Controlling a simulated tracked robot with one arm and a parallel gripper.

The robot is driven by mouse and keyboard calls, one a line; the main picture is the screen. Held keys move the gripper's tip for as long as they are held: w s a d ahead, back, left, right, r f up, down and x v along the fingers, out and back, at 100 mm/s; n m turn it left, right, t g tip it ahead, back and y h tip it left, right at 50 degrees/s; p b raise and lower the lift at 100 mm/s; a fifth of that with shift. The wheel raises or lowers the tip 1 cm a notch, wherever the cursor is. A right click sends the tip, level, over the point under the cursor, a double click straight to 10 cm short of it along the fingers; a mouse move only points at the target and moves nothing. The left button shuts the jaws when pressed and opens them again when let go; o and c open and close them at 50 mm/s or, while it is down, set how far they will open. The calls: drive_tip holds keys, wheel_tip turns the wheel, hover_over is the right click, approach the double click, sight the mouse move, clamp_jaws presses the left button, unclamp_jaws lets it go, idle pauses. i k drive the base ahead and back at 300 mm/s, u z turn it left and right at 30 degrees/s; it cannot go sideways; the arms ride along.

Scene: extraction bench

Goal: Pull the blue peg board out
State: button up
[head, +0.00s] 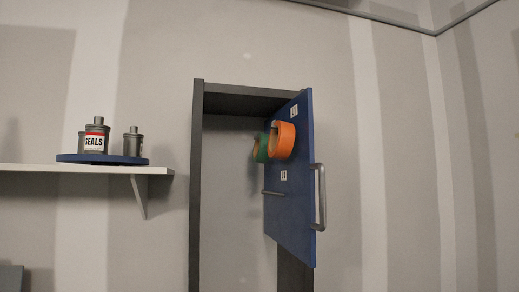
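The blue peg board (298,205) stands upright at an angle in the dark grey frame (197,180), in the middle of the head view. A grey bar handle (321,195) is on its right edge. An orange ring (285,141) hangs on an upper peg, with a green ring (261,148) partly hidden behind it. A lower peg (273,193) sticks out to the left and looks bare. Two small white labels are on the board. My gripper is not in view, and nothing visible touches the handle.
A white wall shelf (85,169) on a bracket is at the left. It bears a round blue tray (132,160) with dark containers, one labelled SEALS (95,140). A grey object (11,278) shows at the lower left corner. No obstacle shows right of the board before the wall.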

sight(289, 191)
drive_tip(key=k, duration=1.1)
drive_tip(key=z, duration=0.4)
drive_tip(key=i, duration=1.6)
drive_tip(key=u, duration=0.3)
